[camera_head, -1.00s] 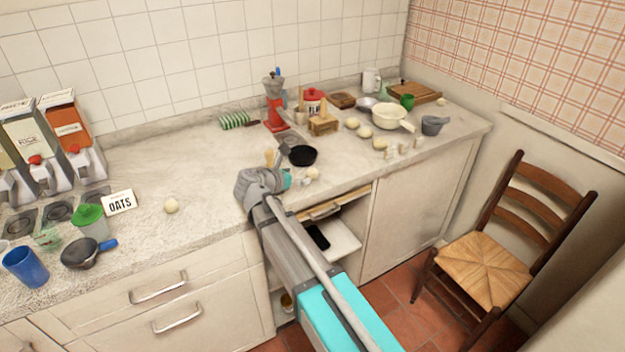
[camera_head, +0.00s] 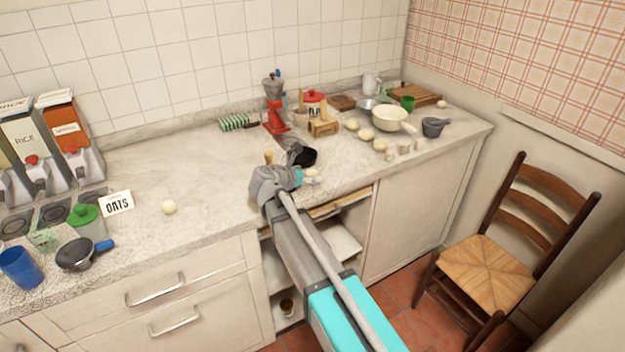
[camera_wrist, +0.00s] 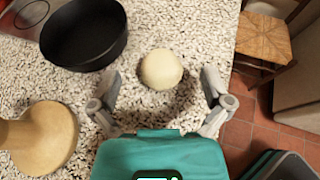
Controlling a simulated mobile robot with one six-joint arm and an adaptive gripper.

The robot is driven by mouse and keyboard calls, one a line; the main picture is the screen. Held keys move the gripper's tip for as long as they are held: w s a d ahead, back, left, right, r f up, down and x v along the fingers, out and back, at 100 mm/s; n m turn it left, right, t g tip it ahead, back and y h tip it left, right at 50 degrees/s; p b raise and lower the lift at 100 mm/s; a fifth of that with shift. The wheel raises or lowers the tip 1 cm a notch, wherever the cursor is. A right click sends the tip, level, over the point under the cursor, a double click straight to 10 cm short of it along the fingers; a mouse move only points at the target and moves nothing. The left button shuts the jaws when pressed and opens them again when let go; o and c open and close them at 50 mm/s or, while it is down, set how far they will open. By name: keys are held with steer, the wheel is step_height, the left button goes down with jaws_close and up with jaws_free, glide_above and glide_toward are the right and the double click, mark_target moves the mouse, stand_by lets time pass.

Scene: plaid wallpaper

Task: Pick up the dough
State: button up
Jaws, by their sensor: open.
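A pale round ball of dough (camera_wrist: 161,69) lies on the speckled counter in the wrist view, just beyond and between my fingertips. My gripper (camera_wrist: 160,88) is open, with one finger to each side and nothing held. In the head view my gripper (camera_head: 308,178) is low over the counter's front part, and this dough (camera_head: 312,173) shows only partly beside it.
A black pan (camera_wrist: 84,35) stands left of the dough, close to my left finger. A wooden object with a round top (camera_wrist: 45,138) is at lower left. The counter's edge is right of the dough. A chair (camera_head: 490,270) stands on the floor at right.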

steer(key=shift+x, duration=1.15)
steer(key=shift+c, duration=0.3)
steer(key=c, duration=1.1)
steer(key=shift+r, duration=0.1)
steer(key=shift+c, duration=0.3)
step_height(320, 180, up, 3)
steer(key=shift+f+p, duration=0.15)
steer(key=shift+p, duration=1.05)
steer(key=s+d+r+p, duration=0.5)
steer(key=s+r+p, duration=0.5)
steer(key=s, duration=0.3)
